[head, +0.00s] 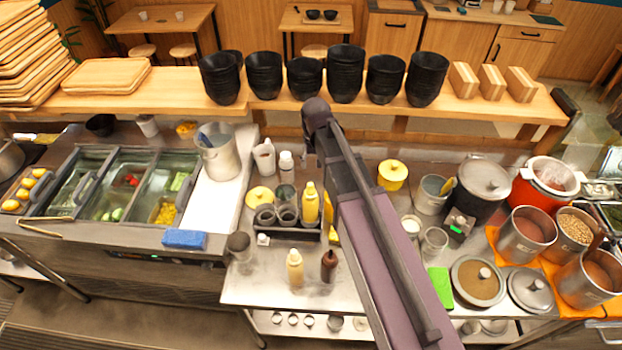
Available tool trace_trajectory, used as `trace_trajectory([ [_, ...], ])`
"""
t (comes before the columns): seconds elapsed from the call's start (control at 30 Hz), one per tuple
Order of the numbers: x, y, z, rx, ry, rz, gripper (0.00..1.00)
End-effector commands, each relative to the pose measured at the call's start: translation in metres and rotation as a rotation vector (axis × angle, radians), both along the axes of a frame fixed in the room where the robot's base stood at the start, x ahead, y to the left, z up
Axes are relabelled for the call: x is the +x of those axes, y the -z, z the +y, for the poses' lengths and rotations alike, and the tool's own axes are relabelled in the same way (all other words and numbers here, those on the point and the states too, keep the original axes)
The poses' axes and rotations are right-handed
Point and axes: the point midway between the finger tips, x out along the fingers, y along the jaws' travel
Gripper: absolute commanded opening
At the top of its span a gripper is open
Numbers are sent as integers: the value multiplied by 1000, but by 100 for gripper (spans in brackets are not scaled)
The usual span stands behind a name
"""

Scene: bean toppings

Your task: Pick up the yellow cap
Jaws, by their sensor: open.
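Several yellow things could be the yellow cap, and I cannot tell which one is meant. A round yellow lid (392,172) sits on a small container right of my arm. Another round yellow lid (260,195) lies left of my arm, near the black cup holder. A yellow piece (333,236) beside that holder is partly covered by my arm. My arm reaches up from the bottom right across the counter, its dark joint near the shelf. My gripper's fingers do not show, so its place relative to these things is hidden.
A large lidded pot (484,178), a red pot (541,190) and metal canisters crowd the right. Black bowl stacks (345,75) line the wooden shelf. A blue sponge (184,239) lies at left.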

Motion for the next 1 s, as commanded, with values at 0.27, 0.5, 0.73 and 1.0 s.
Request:
trace_trajectory([
  [0.27, 6, -12, 13, 0, -14, 0, 79],
  [0.5, 6, -11, 12, 0, -13, 0, 79],
  [0.73, 6, -7, 12, 0, -12, 0, 79],
  [1.0, 6, 12, 12, 0, -12, 0, 79],
])
